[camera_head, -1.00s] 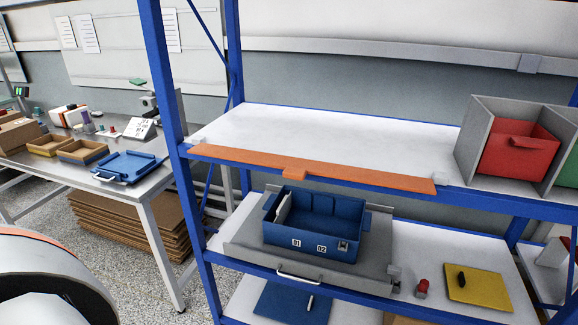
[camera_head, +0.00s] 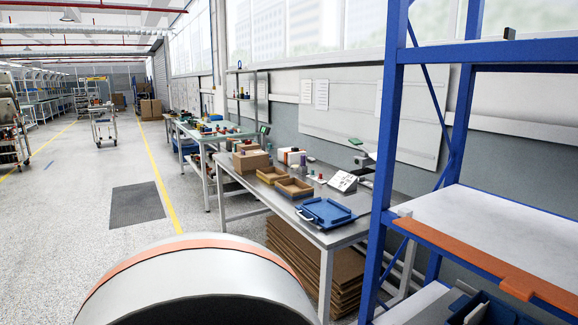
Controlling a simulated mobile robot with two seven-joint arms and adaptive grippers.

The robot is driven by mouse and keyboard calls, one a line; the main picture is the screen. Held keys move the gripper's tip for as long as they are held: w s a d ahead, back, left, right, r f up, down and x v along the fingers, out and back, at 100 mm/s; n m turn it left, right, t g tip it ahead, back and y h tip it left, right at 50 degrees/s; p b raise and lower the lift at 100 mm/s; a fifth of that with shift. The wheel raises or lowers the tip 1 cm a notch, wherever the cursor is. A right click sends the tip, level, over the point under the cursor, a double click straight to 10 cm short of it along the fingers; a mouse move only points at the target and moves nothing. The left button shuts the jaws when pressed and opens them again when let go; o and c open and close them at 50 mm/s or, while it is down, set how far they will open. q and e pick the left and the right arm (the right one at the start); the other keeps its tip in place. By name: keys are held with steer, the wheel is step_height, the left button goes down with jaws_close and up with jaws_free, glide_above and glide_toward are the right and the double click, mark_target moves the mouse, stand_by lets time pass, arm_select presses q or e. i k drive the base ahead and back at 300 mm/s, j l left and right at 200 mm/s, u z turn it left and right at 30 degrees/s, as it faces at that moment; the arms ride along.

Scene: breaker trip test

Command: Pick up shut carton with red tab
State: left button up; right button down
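A brown carton (camera_head: 250,161) stands at the far left end of the grey work table, with another brown carton (camera_head: 246,147) just behind it. Both look shut at this distance. I cannot make out a red tab on either of them. A small white box with an orange part (camera_head: 291,156) stands to their right. Neither of my grippers is in view. A large rounded white part with an orange band, probably mine, fills the bottom middle of the picture.
The grey table (camera_head: 262,189) holds two shallow cardboard trays (camera_head: 293,188), a blue tray (camera_head: 326,212) and a white sign (camera_head: 343,181). Flattened cardboard (camera_head: 308,263) is stacked below. A blue shelf rack (camera_head: 381,170) stands at right. The floor (camera_head: 80,230) at left is open.

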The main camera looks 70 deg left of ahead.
mark_target(246, 149)
steer(key=u, duration=2.75)
steer(key=i+j+u, duration=0.1)
steer(key=u, duration=0.2)
steer(key=i+u, duration=0.3)
steer(key=i, duration=5.8)
